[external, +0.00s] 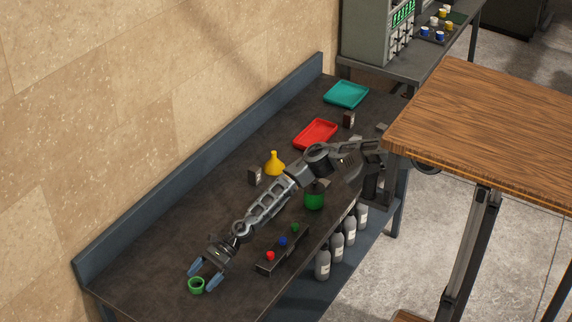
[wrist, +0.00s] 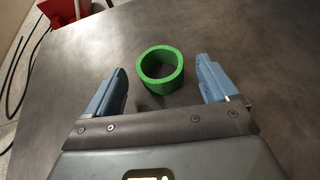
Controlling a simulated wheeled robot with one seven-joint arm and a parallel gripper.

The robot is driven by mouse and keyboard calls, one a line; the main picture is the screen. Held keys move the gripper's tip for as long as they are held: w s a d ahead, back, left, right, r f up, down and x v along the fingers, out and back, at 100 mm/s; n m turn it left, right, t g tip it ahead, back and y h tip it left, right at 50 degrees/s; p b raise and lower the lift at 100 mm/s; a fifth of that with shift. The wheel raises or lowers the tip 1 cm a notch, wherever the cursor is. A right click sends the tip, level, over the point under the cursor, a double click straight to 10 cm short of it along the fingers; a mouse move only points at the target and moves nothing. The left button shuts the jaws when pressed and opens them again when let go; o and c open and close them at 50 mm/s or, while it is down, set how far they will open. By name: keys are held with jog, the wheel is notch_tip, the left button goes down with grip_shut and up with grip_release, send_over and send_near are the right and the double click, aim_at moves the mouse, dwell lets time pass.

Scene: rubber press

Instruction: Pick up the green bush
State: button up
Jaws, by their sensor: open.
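The green bush (external: 196,286) is a short, hollow green ring on the dark bench top, near the bench's near-left end. In the wrist view the green bush (wrist: 161,69) lies ahead of my gripper, roughly centred between the lines of the two fingers. My gripper (external: 205,275) is open and empty, with its blue fingers apart on either side of the approach to the ring. In the wrist view my gripper (wrist: 163,84) shows both blue fingertips just short of the bush's far side. I cannot tell whether either finger touches it.
A black rack (external: 282,250) with red, blue and green knobs stands right of my gripper. A green flask (external: 314,200), a yellow funnel (external: 275,163), a red tray (external: 315,134) and a teal tray (external: 346,94) are farther back. Bench around the bush is clear.

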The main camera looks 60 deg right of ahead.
jog(key=shift+x, duration=0.85)
jog(key=c, duration=1.1)
